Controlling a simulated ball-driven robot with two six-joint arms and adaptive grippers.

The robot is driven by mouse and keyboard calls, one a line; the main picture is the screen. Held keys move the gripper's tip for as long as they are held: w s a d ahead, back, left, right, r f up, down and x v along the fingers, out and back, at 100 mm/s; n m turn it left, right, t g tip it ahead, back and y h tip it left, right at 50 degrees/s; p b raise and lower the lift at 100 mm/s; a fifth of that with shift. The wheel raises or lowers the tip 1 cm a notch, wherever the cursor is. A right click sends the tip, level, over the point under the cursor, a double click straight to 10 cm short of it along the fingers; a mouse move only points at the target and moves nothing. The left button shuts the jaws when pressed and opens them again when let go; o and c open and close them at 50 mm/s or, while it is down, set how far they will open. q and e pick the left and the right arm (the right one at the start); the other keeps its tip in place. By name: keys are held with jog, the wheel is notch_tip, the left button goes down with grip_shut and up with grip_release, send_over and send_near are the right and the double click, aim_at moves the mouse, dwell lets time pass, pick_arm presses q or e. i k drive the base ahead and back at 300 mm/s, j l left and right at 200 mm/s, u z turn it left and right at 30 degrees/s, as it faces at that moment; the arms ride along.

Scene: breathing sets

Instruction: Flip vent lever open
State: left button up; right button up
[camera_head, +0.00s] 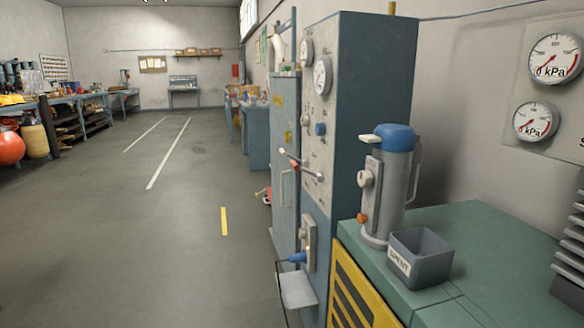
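A grey cylinder unit (396,190) with a blue cap (397,138) stands upright on the green bench at the right. A cream lever tab (371,138) sticks out to the left from its top. A pale knob (364,178) and an orange knob (362,217) are on its side. On the front of the tall blue-grey cabinet (370,75), a bar lever (305,167) with pale ends and a red part slants down to the right. I cannot tell which of these is the vent lever. Neither gripper shows clearly.
A grey open bin (420,258) sits on the green bench (470,225) in front of the cylinder unit. Two gauges (557,58) hang on the right wall. A small shelf (297,290) juts from the cabinet's base. The floor (130,245) at left is clear.

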aim_at(294, 166)
jog(key=j, duration=0.25)
jog(key=i+j, duration=0.15)
jog(key=i+j+u, duration=0.1)
jog(key=i+j, duration=0.15)
jog(key=i, duration=0.15)
jog(key=i+j+u, duration=0.1)
jog(key=i, duration=0.3)
jog(key=i+j+u, duration=0.1)
jog(key=i+j, duration=0.2)
jog(key=i+l, duration=0.35)
